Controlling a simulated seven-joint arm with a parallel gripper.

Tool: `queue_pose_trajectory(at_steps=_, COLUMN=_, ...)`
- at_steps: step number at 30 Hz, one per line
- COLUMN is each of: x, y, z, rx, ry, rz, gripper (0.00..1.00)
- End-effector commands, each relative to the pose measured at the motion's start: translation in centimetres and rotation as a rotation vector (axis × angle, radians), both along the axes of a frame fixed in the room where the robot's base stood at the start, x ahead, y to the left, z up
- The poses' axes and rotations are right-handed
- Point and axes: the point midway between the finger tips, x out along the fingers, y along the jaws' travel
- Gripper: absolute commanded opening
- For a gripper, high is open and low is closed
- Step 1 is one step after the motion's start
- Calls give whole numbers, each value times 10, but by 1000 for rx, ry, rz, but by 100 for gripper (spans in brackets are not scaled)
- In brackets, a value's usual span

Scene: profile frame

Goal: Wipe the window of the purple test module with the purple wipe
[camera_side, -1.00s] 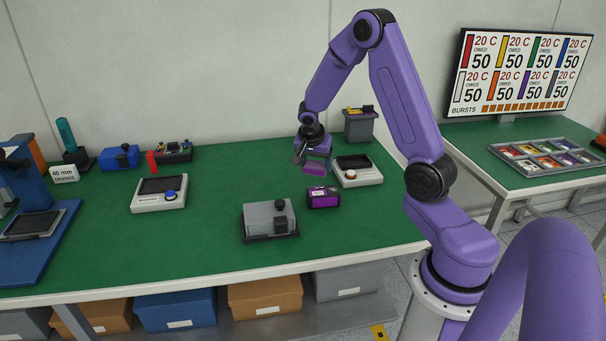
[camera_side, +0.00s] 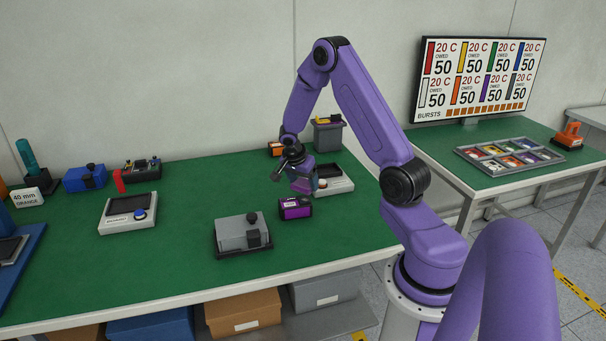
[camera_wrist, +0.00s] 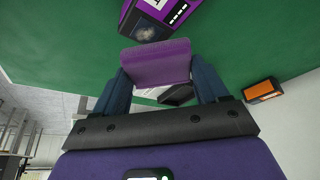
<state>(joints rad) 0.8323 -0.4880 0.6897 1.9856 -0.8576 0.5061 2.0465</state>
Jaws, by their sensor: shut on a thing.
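The purple test module (camera_side: 296,208) sits on the green bench in the side view, and part of it shows at the top of the wrist view (camera_wrist: 180,12). Its dark window (camera_wrist: 146,31) faces the wipe and carries a pale smudge. My gripper (camera_wrist: 158,72) is shut on the purple wipe (camera_wrist: 157,55), a flat block between its two blue fingers. In the side view my gripper (camera_side: 300,178) holds the wipe (camera_side: 303,187) just above and slightly right of the module. I cannot tell whether wipe and window touch.
A grey box with a black knob (camera_side: 240,233) stands front left of the module. An orange box (camera_side: 277,149) and a grey bin (camera_side: 328,136) stand at the back.

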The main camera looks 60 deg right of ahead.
Motion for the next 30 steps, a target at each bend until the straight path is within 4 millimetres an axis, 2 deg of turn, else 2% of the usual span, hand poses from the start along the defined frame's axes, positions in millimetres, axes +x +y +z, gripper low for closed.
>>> queue_pose_trajectory(at_steps=8, x=-1, y=0, z=-33, rx=1, ry=5, rz=1, gripper=45)
queue_pose_trajectory(at_steps=21, x=-28, y=31, z=-32, rx=0, ry=3, rz=2, gripper=45)
queue_pose_trajectory(at_steps=30, x=-7, y=9, z=-29, rx=-1, ry=-3, rz=-3, gripper=45)
